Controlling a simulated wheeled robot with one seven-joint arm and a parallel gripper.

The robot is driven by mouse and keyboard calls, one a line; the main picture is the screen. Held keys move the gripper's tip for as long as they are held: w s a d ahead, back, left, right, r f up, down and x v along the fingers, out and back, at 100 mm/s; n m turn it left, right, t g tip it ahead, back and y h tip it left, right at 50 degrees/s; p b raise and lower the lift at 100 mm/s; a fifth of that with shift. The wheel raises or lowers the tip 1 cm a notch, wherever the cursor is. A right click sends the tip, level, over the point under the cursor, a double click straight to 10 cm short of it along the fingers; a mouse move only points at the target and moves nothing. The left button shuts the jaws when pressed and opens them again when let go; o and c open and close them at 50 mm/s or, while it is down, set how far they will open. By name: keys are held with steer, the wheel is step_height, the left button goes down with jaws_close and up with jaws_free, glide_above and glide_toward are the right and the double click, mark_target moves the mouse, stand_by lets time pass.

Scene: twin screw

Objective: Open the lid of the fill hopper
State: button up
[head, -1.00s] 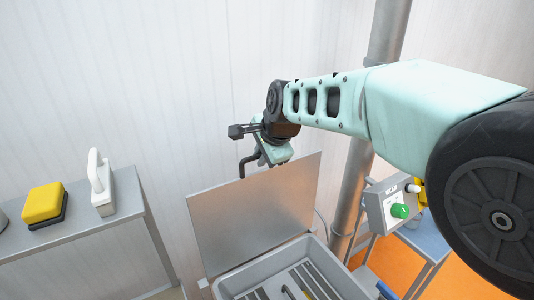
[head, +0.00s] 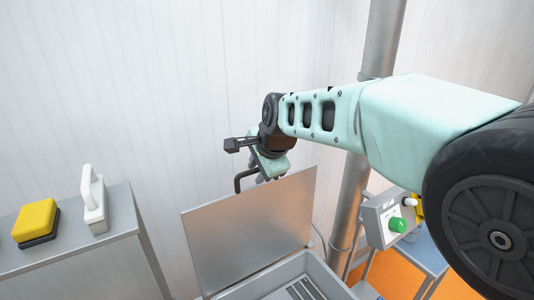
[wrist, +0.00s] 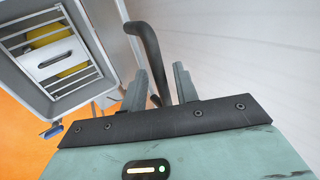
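The hopper lid (head: 245,235), a flat grey metal plate, stands raised and tilted back from the open fill hopper (head: 328,276). The hopper's grate and yellow things beneath it show in the wrist view (wrist: 58,50). A black bent handle (head: 240,181) shows behind the lid's top edge. In the wrist view the handle (wrist: 149,48) runs between the two fingers of my gripper (wrist: 159,70). The fingers are apart, with visible gaps beside the handle. In the head view my gripper (head: 263,178) is at the lid's top edge, its fingertips partly hidden.
A grey shelf (head: 65,249) on the left holds a yellow-and-black block (head: 35,218) and a white handled object (head: 94,200). A control box with a green knob (head: 397,225) and a vertical metal pipe (head: 348,205) stand right of the hopper. A pale panelled wall is close behind.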

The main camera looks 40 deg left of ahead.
steer(key=b+v, duration=0.7)
steer(key=v, duration=0.9)
steer(key=shift+d+r, duration=0.2)
steer(key=shift+d, duration=0.1)
steer(key=d+f+n+g+h+b, duration=0.15)
steer(key=d+f+n+b, duration=0.35)
steer(key=d+f, duration=0.95)
steer(key=s+d+f+n+h+b, duration=0.1)
steer(key=s+d+f+n+b, duration=0.1)
steer(key=s+d+f, duration=0.4)
steer(key=s+d+f+n+h+b, duration=0.1)
steer(key=s+d+f, duration=0.4)
steer(key=d, duration=0.7)
steer(key=s+d+f+n+g+h+b, duration=0.1)
steer(key=s+d+f+n+b, duration=0.3)
steer(key=d+f, duration=0.4)
steer(key=s+d+b, duration=0.1)
steer(key=s, duration=0.1)
steer(key=shift+s+d+h, duration=0.25)
steer(key=shift+s+h, duration=0.1)
steer(key=shift+s, duration=0.05)
steer(key=shift+s, duration=0.1)
